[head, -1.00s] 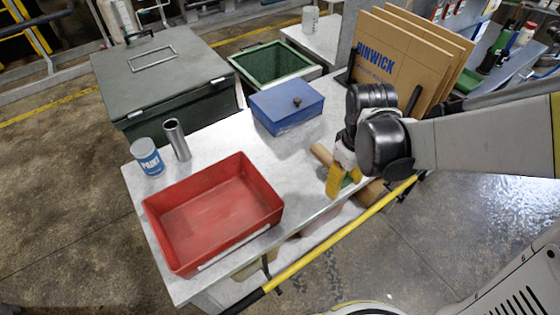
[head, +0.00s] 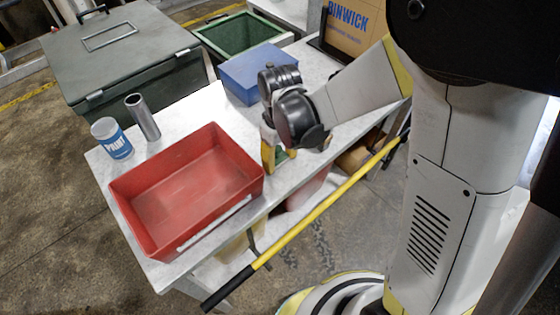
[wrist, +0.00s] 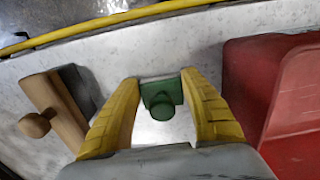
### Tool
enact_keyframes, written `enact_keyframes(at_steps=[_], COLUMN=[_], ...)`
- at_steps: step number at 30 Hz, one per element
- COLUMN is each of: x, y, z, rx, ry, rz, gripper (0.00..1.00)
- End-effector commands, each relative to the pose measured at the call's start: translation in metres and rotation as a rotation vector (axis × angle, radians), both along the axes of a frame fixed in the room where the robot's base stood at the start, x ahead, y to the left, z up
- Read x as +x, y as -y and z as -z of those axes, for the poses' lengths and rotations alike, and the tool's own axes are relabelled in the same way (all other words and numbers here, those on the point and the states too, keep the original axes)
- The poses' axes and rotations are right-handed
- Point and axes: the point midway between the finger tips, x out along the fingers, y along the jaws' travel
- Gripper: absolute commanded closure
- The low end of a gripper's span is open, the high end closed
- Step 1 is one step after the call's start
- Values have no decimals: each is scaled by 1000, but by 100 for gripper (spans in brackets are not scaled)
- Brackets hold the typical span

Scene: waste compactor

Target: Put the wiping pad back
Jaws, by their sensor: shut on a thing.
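The wiping pad appears to be the small green piece with a round knob (wrist: 161,97). My gripper (wrist: 162,80) is shut on it, with one yellow finger on each side. In the head view my gripper (head: 273,163) points down over the white table, close to the right end of the red tray (head: 133,218); a little green shows at the fingers. The red tray (wrist: 285,85) also shows at the right of the wrist view, apart from the fingers. The tray is empty. I cannot tell whether the pad touches the tabletop.
A wooden block with a knob (wrist: 50,115) lies left of my fingers in the wrist view. A blue box (head: 250,75) stands behind my gripper. A yellow rail (head: 310,220) runs along the table's front.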

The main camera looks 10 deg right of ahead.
Motion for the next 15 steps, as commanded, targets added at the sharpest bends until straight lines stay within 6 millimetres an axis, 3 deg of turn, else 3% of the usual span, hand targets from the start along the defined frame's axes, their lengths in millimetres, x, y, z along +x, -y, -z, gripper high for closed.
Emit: enact_keyframes(at_steps=[9, 10, 12, 15], x=[0, 0, 0, 0], y=[0, 0, 0, 0], z=[3, 2, 2, 1], rx=[0, 0, 0, 0], ry=[0, 0, 0, 0], rz=[0, 0, 0, 0], gripper=[87, 42, 29, 29])
